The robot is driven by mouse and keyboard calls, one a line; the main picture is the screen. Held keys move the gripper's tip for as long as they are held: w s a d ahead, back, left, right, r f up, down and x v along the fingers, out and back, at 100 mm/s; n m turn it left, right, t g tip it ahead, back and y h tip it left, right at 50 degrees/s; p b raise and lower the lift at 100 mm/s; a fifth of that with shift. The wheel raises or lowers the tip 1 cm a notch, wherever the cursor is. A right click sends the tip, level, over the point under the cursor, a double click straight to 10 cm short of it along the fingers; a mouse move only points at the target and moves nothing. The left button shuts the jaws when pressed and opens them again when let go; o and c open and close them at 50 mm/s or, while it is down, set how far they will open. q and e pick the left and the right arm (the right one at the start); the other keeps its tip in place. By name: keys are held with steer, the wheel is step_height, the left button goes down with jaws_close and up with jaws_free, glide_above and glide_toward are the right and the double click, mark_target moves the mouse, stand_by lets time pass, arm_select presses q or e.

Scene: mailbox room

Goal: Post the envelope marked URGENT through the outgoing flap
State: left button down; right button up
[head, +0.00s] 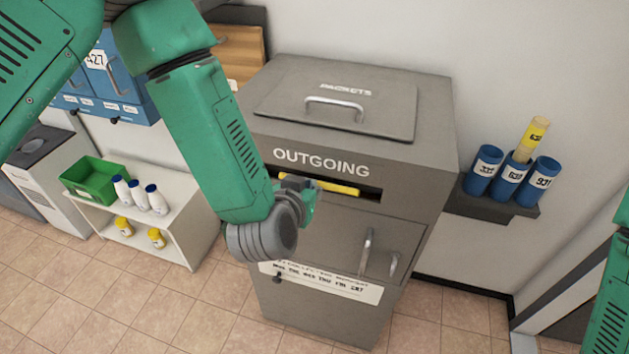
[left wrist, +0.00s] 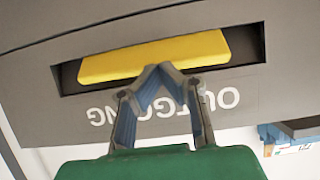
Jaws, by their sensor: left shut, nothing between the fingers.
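The grey box marked OUTGOING (head: 421,185) stands in the middle of the head view. A yellow panel (head: 340,189), seemingly the flap, sits slightly tilted in its dark slot; it also shows in the left wrist view (left wrist: 155,55), where the lettering is upside down. My left gripper (head: 306,190) is shut and empty at the slot, its fingertips (left wrist: 155,70) overlapping the panel's edge in the wrist view. I cannot tell whether they touch it. I see no envelope marked URGENT. My right gripper is out of view; part of my right arm shows at the right edge.
A PACKETS lid (head: 338,108) with a handle tops the box, and a door handle (head: 368,251) sticks out below the slot. Blue tubes (head: 511,179) stand on a wall shelf at right. A white shelf (head: 186,224) with a green crate (head: 91,181) and bottles is left.

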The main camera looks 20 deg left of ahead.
mark_target(326, 189)
arm_select(q)
steer(key=d, duration=0.1)
steer(key=w+d, duration=0.1)
steer(key=d, duration=0.1)
steer(key=shift+w+f+b, duration=0.15)
steer(key=shift+f+b, duration=0.2)
steer(key=shift+f, duration=0.05)
steer(key=shift+w+d+f, duration=0.1)
steer(key=shift+d+f, duration=0.05)
steer(key=shift+w, duration=0.1)
steer(key=shift+w+a+f, duration=0.3)
steer(key=shift+w+a, duration=0.05)
steer(key=shift+w+d+f+b, duration=0.15)
steer(key=shift+w+d+b, duration=0.05)
steer(key=shift+w+b, duration=0.15)
steer(key=shift+a, duration=0.25)
steer(key=shift+s+a, duration=0.2)
steer(key=shift+s, duration=0.05)
steer(key=s+p, duration=0.1)
steer(key=s, duration=1)
steer(key=shift+s+a, duration=0.25)
steer(key=shift+a, duration=0.05)
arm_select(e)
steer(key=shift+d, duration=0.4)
